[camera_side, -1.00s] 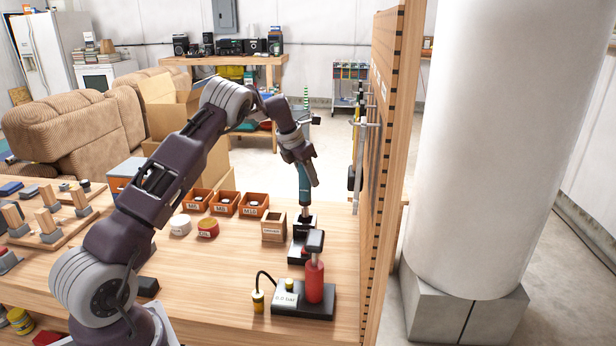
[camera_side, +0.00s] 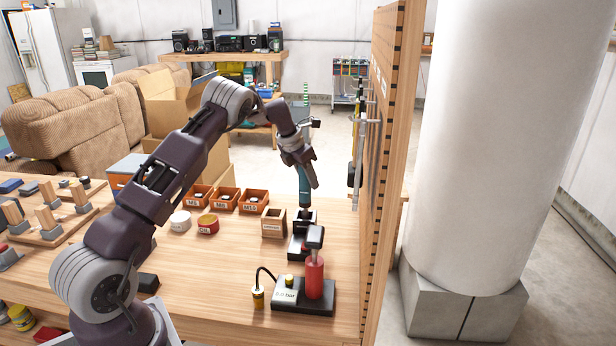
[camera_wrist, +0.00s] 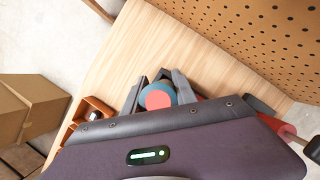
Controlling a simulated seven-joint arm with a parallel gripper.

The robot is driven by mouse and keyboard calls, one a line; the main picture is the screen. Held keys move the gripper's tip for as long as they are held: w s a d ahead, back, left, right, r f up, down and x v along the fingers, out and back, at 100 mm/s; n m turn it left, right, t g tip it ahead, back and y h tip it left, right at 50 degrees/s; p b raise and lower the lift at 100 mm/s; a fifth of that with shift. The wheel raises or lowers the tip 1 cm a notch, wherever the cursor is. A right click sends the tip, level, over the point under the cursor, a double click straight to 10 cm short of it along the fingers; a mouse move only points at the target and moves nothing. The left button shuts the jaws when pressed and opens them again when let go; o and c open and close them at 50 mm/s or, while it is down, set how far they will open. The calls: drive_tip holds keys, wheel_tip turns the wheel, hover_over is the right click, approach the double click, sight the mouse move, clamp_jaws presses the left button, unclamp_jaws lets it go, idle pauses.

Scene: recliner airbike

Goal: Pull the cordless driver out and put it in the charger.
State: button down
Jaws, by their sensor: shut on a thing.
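The cordless driver (camera_side: 304,186) has a teal body and stands upright in the side view, its lower end at the black charger (camera_side: 303,220) on the bench. My gripper (camera_side: 303,166) is shut around the driver's upper part from above. In the wrist view the driver's round end, red with a teal rim (camera_wrist: 159,97), sits between the two grey fingers. The driver's tip is at the charger's opening; I cannot tell how deep it sits.
A red pump (camera_side: 314,276) with a gauge base stands in front of the charger. A small wooden box (camera_side: 273,224) and several orange bins (camera_side: 225,199) are to the left. A tall pegboard (camera_side: 384,130) rises close on the right.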

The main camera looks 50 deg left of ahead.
sight(308, 195)
drive_tip(key=shift+f, duration=2.85)
drive_tip(key=c, duration=0.9)
unclamp_jaws()
drive_tip(key=shift+f, duration=0.1)
drive_tip(key=v, duration=0.7)
